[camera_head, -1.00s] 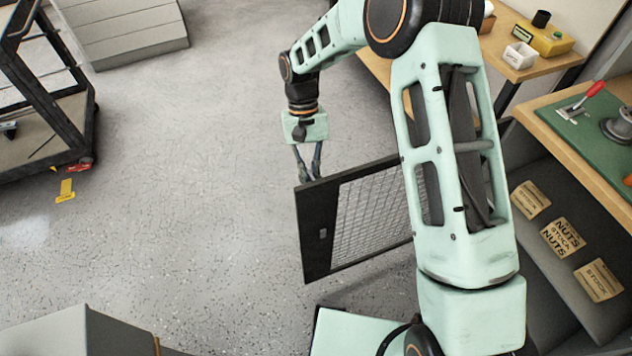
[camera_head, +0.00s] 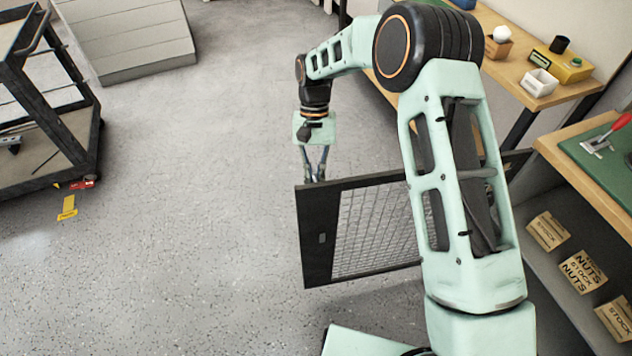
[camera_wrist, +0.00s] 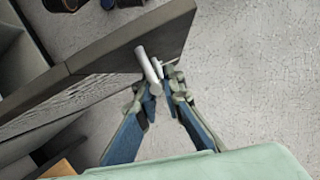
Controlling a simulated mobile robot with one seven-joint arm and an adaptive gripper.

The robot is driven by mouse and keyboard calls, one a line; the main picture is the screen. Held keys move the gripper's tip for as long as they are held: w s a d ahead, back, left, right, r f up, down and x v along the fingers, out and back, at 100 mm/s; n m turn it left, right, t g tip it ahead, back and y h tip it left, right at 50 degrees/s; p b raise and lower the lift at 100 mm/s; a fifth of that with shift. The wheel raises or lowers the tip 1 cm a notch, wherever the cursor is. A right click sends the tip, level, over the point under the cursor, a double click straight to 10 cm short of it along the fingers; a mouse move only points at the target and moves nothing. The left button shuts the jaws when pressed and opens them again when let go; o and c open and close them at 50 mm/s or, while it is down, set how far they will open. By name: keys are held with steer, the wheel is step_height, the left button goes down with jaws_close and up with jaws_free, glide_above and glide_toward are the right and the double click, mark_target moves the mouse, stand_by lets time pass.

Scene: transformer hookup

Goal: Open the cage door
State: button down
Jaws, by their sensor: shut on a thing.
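The cage door (camera_head: 318,245) is a dark-framed panel with wire mesh, standing out over the floor in the middle of the head view. My arm hides part of its right side. My gripper (camera_head: 316,179) is at the top of the door's free left end. In the wrist view, my gripper (camera_wrist: 163,90) is closed around a pale, rod-like door handle (camera_wrist: 148,64) that stands out from the dark door frame (camera_wrist: 163,36). The far end of the handle is hidden by the fingers.
A dark cart (camera_head: 80,148) stands on the left, with a yellow floor mark (camera_head: 67,208) beside it. Workbenches with a green mat (camera_head: 612,160) and a white box (camera_head: 540,83) line the right. Stock boxes (camera_head: 583,271) sit on a lower shelf. The floor left of the door is clear.

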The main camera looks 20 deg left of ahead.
steer(key=c, duration=2)
jaws_free()
steer(key=shift+c, duration=0.2)
steer(key=v, duration=1.2)
